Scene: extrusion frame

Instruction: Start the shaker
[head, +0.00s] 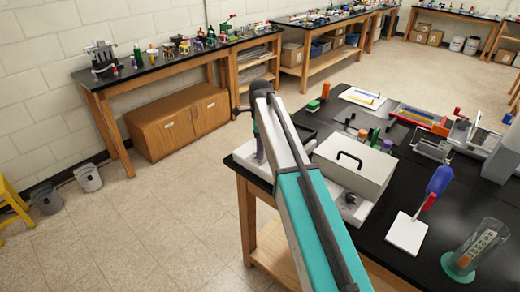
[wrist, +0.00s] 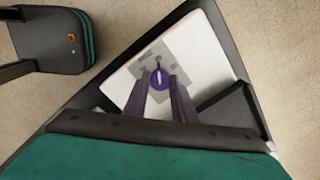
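A white device with a grey panel (wrist: 200,45) and a round purple knob (wrist: 160,79) is below my gripper in the wrist view; it appears to be the shaker. My gripper (wrist: 159,82) points down at it, its two fingers apart, one on each side of the knob near the tips. I cannot tell whether they touch the knob. In the head view, a white body (head: 246,158) shows at the table's left edge, partly hidden behind my arm. My gripper's dark end (head: 260,150) is over it.
A white box with a black handle (head: 362,170) stands right of my arm on the black table (head: 385,238). The floor (head: 165,215) left of the table is open.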

